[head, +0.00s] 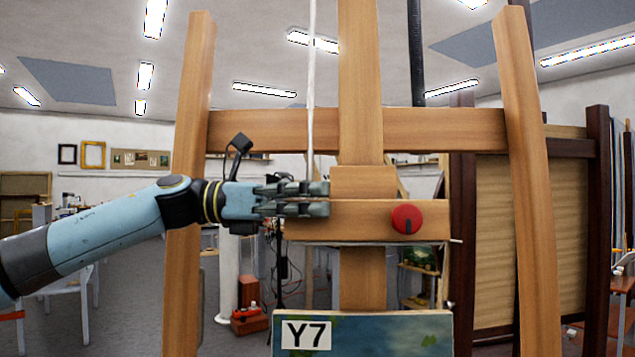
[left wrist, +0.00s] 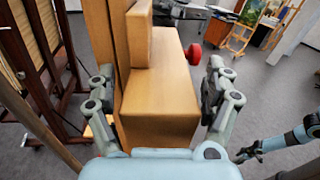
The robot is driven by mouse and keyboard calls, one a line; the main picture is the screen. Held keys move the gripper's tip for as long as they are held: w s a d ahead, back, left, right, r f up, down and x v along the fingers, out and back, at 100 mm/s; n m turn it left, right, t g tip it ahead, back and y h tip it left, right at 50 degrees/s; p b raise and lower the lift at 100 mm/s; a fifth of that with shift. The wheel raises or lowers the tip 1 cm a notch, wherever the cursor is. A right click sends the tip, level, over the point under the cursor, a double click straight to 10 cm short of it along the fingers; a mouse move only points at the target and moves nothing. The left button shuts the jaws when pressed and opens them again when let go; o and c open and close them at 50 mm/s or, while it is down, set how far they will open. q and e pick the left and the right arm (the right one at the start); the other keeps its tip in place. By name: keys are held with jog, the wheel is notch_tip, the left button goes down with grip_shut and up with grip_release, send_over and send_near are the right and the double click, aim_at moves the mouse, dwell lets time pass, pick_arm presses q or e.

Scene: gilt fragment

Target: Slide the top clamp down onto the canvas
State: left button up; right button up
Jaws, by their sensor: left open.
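The top clamp (head: 350,224) is a wooden block with a red knob (head: 408,219) on the easel's central mast (head: 360,90). The canvas (head: 400,335), labelled Y7, stands below it, with a clear gap between them. My left gripper (head: 312,198) comes in from the left at the clamp's left end. In the left wrist view the clamp's end (left wrist: 158,125) lies between the two open fingers, with a visible gap on the knob side. The red knob also shows there (left wrist: 195,52). An arm that looks like my right one shows at the lower right, its gripper (left wrist: 246,154) small and unclear.
The easel's upper crossbar (head: 270,130) runs behind the mast, between the left post (head: 190,150) and right post (head: 530,170). A white cord (head: 311,90) hangs just left of the mast. A dark-framed easel (head: 490,230) stands behind at the right.

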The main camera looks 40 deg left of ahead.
pick_arm(q)
jog(key=shift+d, duration=0.1)
jog(key=shift+w, duration=0.1)
jog(key=c, duration=1.6)
jog(key=f+b, duration=0.3)
jog(key=b, duration=0.1)
jog(key=s+f+b, duration=0.1)
jog(key=f+b, duration=0.6)
jog(key=b, duration=0.1)
jog(key=shift+s+d+f, duration=0.2)
jog(key=shift+d+f, duration=0.2)
jog(key=shift+c, duration=0.2)
jog(key=shift+r, duration=0.1)
jog(key=o, duration=1.6)
jog(key=shift+o, duration=0.2)
jog(key=shift+r, duration=0.15)
